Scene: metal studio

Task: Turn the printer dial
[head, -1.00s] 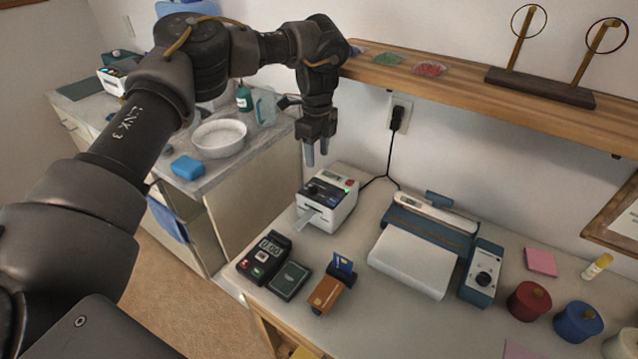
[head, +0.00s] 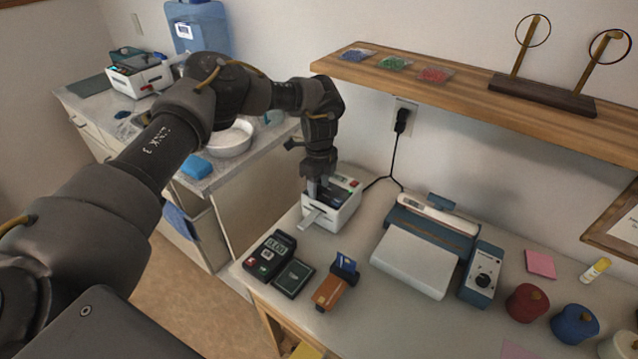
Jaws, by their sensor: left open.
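A small white printer (head: 345,212) with a dark top panel stands at the back left of the workbench, a paper strip sticking out of its front. My left gripper (head: 319,194) points down onto the printer's top, its fingers at the left part of the panel. The left gripper is open. The gripper covers that part of the panel, so the printer dial is hidden and I cannot tell whether the fingers are around it or touching it. My right gripper is not in view.
A card terminal (head: 268,255), dark pad (head: 293,279) and orange-brown card holder (head: 332,292) lie in front of the printer. A sealer (head: 415,262) and blue knobbed box (head: 482,272) stand to the right. A wooden shelf (head: 460,92) runs above. A black cord (head: 393,160) hangs behind.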

